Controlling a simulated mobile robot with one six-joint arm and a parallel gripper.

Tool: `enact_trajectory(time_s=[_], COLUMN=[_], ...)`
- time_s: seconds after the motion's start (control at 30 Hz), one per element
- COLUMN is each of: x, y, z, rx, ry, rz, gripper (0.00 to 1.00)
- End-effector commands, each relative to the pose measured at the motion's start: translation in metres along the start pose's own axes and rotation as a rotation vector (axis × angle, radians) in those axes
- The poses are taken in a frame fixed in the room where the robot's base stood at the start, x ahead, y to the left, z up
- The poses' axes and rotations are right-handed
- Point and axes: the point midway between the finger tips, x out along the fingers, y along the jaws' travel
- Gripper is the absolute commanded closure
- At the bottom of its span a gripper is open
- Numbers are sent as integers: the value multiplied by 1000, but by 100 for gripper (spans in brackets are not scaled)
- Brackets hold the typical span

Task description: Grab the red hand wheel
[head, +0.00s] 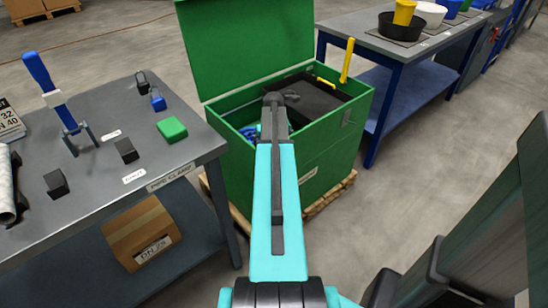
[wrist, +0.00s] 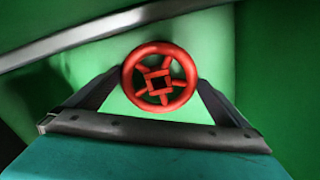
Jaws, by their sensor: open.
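The red hand wheel (wrist: 127,80) shows in the wrist view, with a round rim, spokes and a squarish hub. It appears between the ends of the two dark fingers of my gripper (wrist: 160,82). The fingers are apart, one on each side of the wheel. I cannot tell whether they touch its rim. Green surfaces lie around and behind it. In the head view my arm reaches over the open green chest (head: 300,165); the wheel is hidden there, and the fingers cannot be made out.
The chest's raised green lid (head: 245,45) stands behind the arm. A yellow handle (head: 347,60) rises at its right. A grey bench (head: 95,195) with clamps and small blocks is at left. Another bench (head: 390,45) with bowls stands at back right. A grey bar (wrist: 100,32) crosses the wrist view.

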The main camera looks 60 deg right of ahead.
Motion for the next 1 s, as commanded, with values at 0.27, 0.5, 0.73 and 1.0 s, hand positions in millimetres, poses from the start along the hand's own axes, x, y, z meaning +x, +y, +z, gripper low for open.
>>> enact_trajectory(time_s=[0.27, 0.5, 0.73, 1.0], x=[0, -1, -1, -3], y=[0, 1, 1, 1], z=[0, 0, 0, 0], rx=[1, 1, 1, 2], ry=[0, 0, 1, 1], rz=[0, 0, 0, 0], gripper=[0, 7, 40, 40])
